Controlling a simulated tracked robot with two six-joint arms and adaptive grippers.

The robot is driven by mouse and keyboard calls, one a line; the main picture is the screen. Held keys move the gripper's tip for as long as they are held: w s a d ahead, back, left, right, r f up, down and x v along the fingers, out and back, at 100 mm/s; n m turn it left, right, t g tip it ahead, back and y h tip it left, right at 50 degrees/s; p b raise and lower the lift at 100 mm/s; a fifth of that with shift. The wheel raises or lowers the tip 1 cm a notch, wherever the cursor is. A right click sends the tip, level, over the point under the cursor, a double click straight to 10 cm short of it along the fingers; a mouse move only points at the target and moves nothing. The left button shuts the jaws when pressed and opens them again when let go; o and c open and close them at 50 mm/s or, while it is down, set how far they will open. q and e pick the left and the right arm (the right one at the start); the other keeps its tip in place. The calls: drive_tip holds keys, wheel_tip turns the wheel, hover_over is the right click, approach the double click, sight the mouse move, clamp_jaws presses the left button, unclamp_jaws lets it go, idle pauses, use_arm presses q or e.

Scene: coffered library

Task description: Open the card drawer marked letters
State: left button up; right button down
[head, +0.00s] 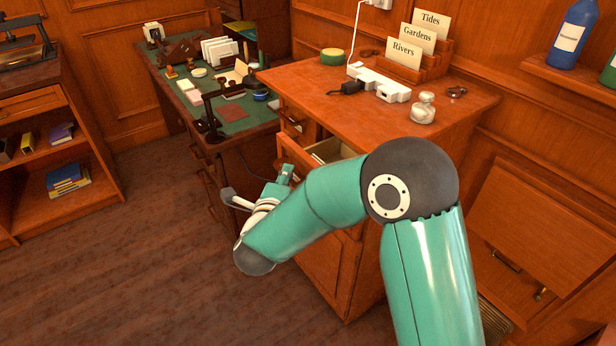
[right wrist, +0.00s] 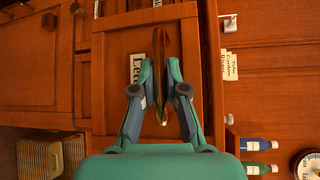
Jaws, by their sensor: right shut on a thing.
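The letters drawer (head: 294,152) stands partly pulled out of the wooden cabinet (head: 430,115), with pale contents (head: 328,150) showing inside. In the right wrist view its front (right wrist: 112,100) fills the middle. A white label (right wrist: 136,66) there begins with "Lett"; a finger hides the rest. My right gripper (head: 284,177) is at the drawer front; its fingers (right wrist: 160,88) are shut on the handle (right wrist: 160,110). In the head view my arm hides part of the drawer and the grip. My left gripper is in neither view.
A green-topped desk (head: 235,122) stands close on the left. Floor (head: 150,240) is clear in front.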

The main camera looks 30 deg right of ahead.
drive_tip(key=s+a+b, duration=0.1)
drive_tip(key=a+b, duration=0.1)
drive_tip(key=a, duration=0.9)
drive_tip(key=shift+a+f, duration=0.3)
drive_tip(key=shift+a, duration=0.05)
drive_tip(key=c, duration=1.2)
unclamp_jaws()
drive_tip(key=shift+r, duration=0.15)
drive_tip(key=f+v, duration=0.1)
drive_tip(key=v, duration=0.6)
drive_tip(key=shift+s+r, duration=0.2)
drive_tip(key=shift+r, duration=0.3)
drive_tip(key=shift+a, duration=0.1)
